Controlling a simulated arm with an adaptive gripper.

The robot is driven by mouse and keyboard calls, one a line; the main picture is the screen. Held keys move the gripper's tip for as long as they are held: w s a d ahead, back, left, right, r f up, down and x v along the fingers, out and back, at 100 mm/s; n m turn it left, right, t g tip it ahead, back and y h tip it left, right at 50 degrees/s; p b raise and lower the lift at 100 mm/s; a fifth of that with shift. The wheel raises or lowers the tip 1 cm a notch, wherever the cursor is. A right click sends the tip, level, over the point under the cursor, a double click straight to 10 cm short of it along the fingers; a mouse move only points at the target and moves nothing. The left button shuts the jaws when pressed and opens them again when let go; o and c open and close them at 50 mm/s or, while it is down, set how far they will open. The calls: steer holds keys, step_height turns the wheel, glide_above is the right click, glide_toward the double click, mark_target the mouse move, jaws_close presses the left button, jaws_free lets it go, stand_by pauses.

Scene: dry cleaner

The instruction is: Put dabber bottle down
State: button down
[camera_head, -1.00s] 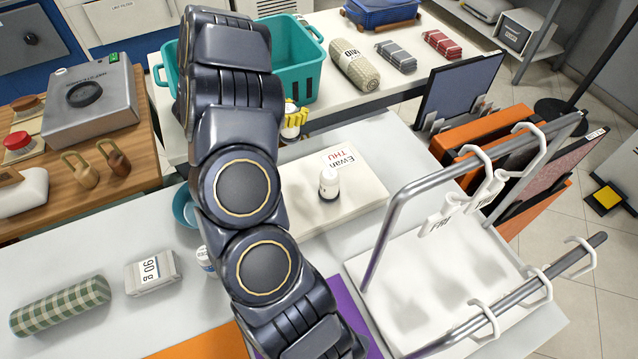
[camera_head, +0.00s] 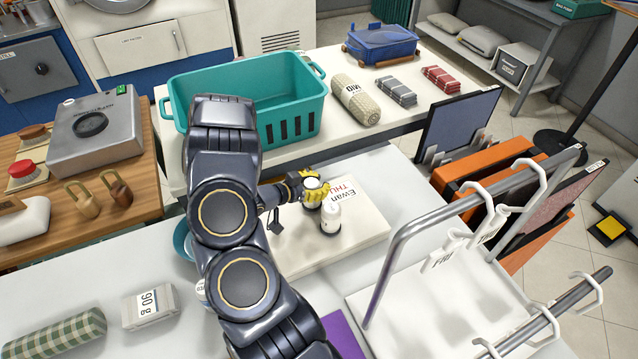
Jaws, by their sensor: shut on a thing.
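My gripper (camera_head: 315,188), with yellow fingertips, is shut on a small white-topped bottle (camera_head: 312,184), which I take to be the dabber bottle. It is roughly upright over the white folded stack (camera_head: 364,226) marked "Ewan THU" (camera_head: 343,191). I cannot tell whether its base touches the stack. A second white bottle (camera_head: 331,216) stands upright on the stack, just in front and to the right of the held one. In this view the two nearly overlap. My arm comes in from the left.
A metal rail rack with white hooks (camera_head: 405,220) stands to the right. A grey packet (camera_head: 150,306) and a green checked roll (camera_head: 55,333) lie front left. The stack's right part is clear.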

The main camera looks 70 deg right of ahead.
steer(key=shift+f, duration=0.25)
steer(key=c, duration=0.6)
jaws_free()
steer(key=shift+w+a+r, duration=0.15)
steer(key=shift+r, duration=0.05)
steer(key=v, duration=1.1)
steer(key=shift+w+a+r, duration=0.15)
steer(key=shift+w+a, duration=0.05)
steer(key=shift+a, duration=0.1)
